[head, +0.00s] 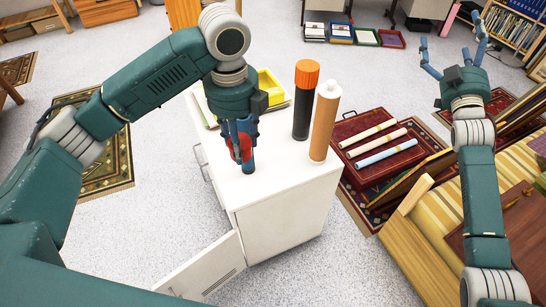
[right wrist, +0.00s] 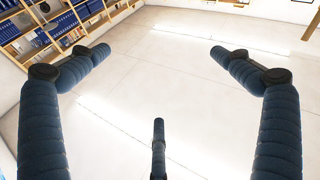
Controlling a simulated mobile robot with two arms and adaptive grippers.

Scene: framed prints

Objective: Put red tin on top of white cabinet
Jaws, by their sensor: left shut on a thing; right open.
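The white cabinet (head: 279,194) stands in the middle of the head view, with its lower door (head: 205,268) swung open at the front. My left gripper (head: 243,165) is over the cabinet's left part, pointing down and shut on the red tin (head: 236,151). The fingers hide much of the tin. It is at or just above the cabinet top; I cannot tell if it touches. My right gripper (head: 461,55) is raised at the upper right, open and empty.
A black tube with an orange cap (head: 304,100) and a brown tube with a white cap (head: 324,122) stand on the cabinet. A yellow tray (head: 268,86) lies at its back. A red case with rolled prints (head: 372,140) is to the right, near a striped couch (head: 440,215).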

